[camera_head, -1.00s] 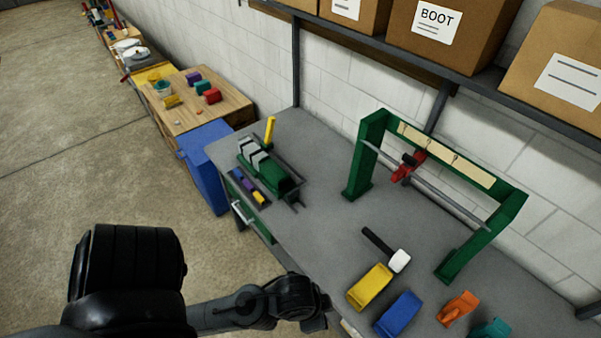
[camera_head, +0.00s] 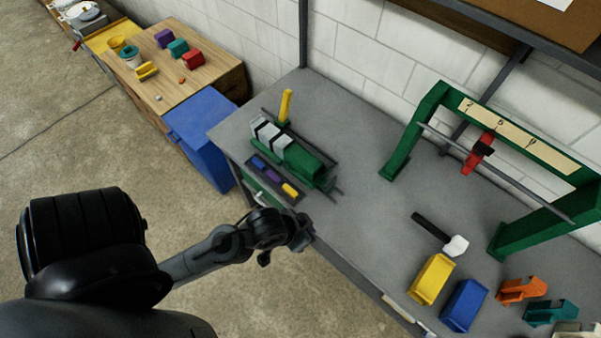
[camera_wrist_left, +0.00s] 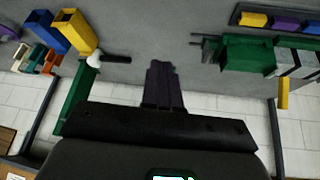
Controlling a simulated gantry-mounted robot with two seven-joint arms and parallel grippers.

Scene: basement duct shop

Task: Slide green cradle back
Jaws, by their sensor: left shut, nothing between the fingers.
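The green cradle (camera_head: 305,160) sits on the rail fixture on the grey bench, at the right end of a row of grey and black blocks (camera_head: 269,132). In the left wrist view, which is turned over, the green cradle (camera_wrist_left: 250,55) is at the upper right. My left gripper (camera_head: 302,239) is over the bench's front edge, in front of the cradle and apart from it. In the left wrist view its fingers (camera_wrist_left: 163,85) are together and empty over bare bench. My right gripper is in neither view.
A yellow handle (camera_head: 286,106) stands behind the fixture. A small tray (camera_head: 270,184) of coloured pieces lies in front. A mallet (camera_head: 441,236), yellow bin (camera_head: 432,279) and blue bin (camera_head: 463,305) lie right. A green frame (camera_head: 405,140) stands behind. Bare bench lies between.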

